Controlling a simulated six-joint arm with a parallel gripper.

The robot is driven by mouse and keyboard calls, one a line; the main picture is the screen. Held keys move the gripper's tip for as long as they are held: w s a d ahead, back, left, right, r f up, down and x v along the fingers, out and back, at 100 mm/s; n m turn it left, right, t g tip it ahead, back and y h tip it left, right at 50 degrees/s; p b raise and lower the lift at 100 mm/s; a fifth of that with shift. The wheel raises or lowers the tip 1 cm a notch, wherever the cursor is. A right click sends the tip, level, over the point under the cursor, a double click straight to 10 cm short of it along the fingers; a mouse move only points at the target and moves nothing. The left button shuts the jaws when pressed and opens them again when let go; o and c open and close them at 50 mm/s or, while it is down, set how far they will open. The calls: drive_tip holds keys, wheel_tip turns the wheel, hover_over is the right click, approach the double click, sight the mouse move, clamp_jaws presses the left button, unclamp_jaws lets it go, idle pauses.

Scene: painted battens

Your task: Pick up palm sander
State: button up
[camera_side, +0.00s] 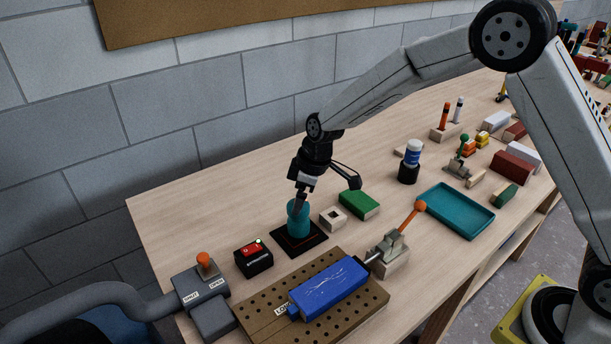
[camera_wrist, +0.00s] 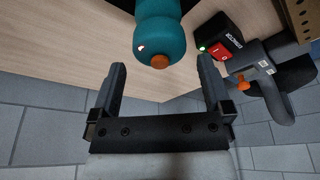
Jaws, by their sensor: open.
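The palm sander, as I take it, is the teal rounded body (camera_side: 299,222) standing upright on a dark square base (camera_side: 313,240) in the side view. In the wrist view its teal body (camera_wrist: 160,25) fills the top centre, with an orange spot at its near end. My gripper (camera_side: 299,203) is open and points down at the sander's top in the side view, overlapping it there. In the wrist view the fingers of my gripper (camera_wrist: 161,68) are spread wide, with the sander just beyond the tips and nothing between them. Whether they touch it I cannot tell.
Close by are a black switch box (camera_side: 254,262) with a red switch, a small wooden block (camera_side: 333,218) and a green block (camera_side: 359,205). A grey hose fitting (camera_side: 200,285) stands front left.

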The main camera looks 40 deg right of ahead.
sight(298, 219)
drive_tip(key=shift+x, duration=2.1)
clamp_jaws()
